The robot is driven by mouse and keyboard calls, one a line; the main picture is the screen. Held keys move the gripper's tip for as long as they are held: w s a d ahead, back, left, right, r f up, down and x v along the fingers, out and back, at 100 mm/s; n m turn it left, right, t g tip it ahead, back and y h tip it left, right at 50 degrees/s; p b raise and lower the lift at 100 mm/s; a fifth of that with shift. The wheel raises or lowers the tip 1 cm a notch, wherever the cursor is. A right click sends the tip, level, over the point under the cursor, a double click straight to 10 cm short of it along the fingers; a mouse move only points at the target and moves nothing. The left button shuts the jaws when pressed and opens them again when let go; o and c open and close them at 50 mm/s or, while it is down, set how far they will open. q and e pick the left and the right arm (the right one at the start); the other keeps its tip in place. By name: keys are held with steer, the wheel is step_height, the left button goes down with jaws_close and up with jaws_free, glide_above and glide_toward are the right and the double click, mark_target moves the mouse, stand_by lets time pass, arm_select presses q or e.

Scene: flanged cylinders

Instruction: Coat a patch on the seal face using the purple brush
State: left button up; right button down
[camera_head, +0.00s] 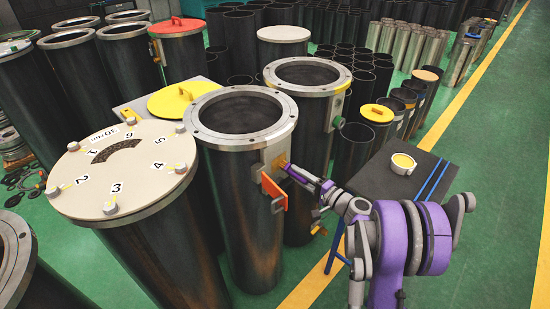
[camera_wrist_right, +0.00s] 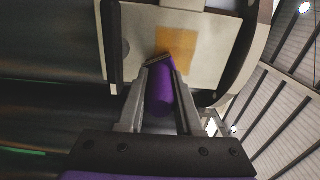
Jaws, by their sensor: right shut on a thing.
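My right gripper (camera_head: 325,189) is shut on the purple brush (camera_head: 302,174). In the right wrist view, the purple handle (camera_wrist_right: 160,92) sits between the two fingers (camera_wrist_right: 161,75). The brush tip is at the lower edge of an amber patch (camera_wrist_right: 178,46) on a pale plate (camera_wrist_right: 140,38); exact contact is hard to tell. I take this plate as the seal face. In the head view, the plate (camera_head: 258,172) is on the side of a tall black open-topped flanged cylinder (camera_head: 247,225), partly hidden by an orange part (camera_head: 272,190). My left gripper is not in view.
A small white pot with yellow contents (camera_head: 402,164) stands on a dark table (camera_head: 375,186) at right. A cylinder with a numbered pale lid (camera_head: 120,172) stands at left. Another open flanged cylinder (camera_head: 308,78) stands behind. Green floor (camera_head: 480,220) is clear at right.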

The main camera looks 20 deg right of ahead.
steer(key=shift+f, duration=0.7)
steer(key=shift+s+d, duration=0.25)
steer(key=shift+s, duration=0.3)
steer(key=shift+b+v, duration=0.75)
steer(key=shift+v, duration=2.05)
